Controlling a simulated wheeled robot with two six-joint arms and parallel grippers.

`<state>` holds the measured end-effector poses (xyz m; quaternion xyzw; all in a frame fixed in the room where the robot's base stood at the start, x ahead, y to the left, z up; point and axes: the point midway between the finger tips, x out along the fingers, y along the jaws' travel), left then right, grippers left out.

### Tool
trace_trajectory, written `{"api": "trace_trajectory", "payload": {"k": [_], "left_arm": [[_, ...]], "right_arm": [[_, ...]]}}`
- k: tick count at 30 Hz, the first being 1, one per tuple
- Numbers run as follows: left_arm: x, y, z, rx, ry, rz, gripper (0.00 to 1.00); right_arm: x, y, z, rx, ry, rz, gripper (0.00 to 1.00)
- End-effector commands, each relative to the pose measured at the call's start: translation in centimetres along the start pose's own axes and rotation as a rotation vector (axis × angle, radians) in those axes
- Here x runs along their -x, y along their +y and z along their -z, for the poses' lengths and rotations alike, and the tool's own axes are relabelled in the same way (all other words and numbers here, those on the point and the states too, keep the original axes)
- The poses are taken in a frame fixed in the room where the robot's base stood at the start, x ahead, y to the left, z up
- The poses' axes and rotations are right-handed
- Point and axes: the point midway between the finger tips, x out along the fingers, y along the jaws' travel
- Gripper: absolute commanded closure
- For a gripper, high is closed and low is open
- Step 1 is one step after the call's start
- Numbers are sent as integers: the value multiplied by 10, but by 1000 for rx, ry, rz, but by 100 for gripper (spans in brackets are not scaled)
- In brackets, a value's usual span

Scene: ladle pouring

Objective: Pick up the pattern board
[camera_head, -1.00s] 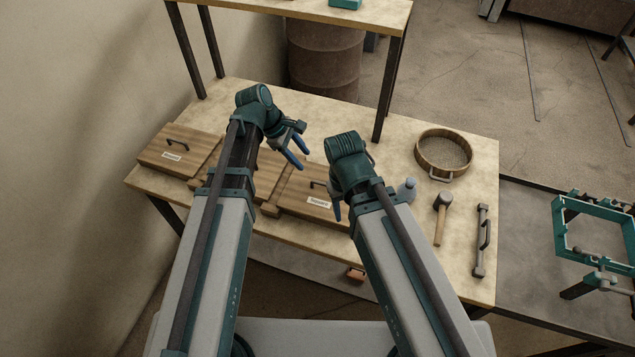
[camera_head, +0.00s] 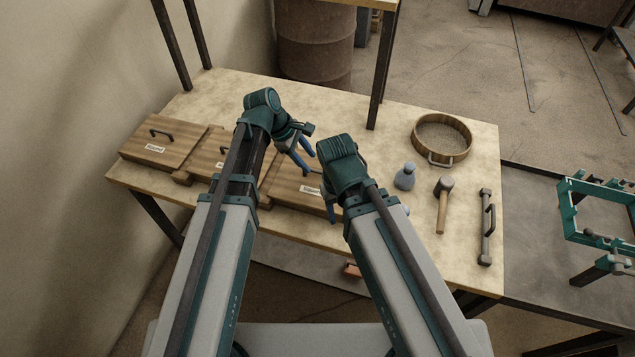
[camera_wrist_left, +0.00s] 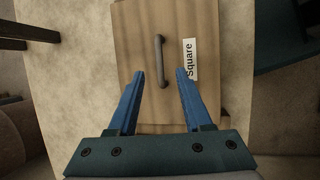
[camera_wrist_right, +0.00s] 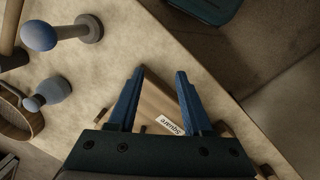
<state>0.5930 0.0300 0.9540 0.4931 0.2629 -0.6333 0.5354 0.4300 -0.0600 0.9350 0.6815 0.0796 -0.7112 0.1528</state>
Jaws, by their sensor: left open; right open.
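Wooden pattern boards with dark handles lie in a row on the left side of the table. The rightmost board (camera_head: 282,184) has a white label, which reads "Square" in the left wrist view, where the board (camera_wrist_left: 215,95) lies ahead of the fingers. My left gripper (camera_head: 304,163) is open and empty above this board; in its wrist view the handle (camera_wrist_left: 161,60) shows between the fingertips. My right gripper (camera_head: 331,207) is open beside the board's right end and partly hides it. The board (camera_wrist_right: 152,97) also shows between its fingers. The left board (camera_head: 165,143) and the middle board, partly behind my left arm, lie farther left.
A round wooden-rimmed sieve (camera_head: 442,139), a grey-blue flask (camera_head: 405,177), a mallet (camera_head: 442,203) and a bar with a handle (camera_head: 487,228) are on the table's right side. A shelf post (camera_head: 378,82) rises from the back edge. The table's back middle is clear.

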Motion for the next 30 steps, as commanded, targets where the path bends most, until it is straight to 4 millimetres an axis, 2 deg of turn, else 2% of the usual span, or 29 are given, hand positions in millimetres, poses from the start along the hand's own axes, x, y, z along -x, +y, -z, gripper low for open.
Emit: {"api": "trace_trajectory", "payload": {"k": [5, 13, 22, 23, 30], "left_arm": [[-13, 0, 0, -2, 0, 0, 50], [-48, 0, -2, -2, 0, 0, 50], [-51, 1, -4, -1, 0, 0, 50], [-51, 1, -4, -1, 0, 0, 52], [-51, 1, -4, -1, 0, 0, 95]], "right_arm": [[-12, -1, 1, 0, 0, 0, 50], [-43, -4, 2, 0, 0, 0, 50], [-44, -4, 3, 0, 0, 0, 50], [-44, -4, 3, 0, 0, 0, 50], [-44, -4, 3, 0, 0, 0, 50]]}}
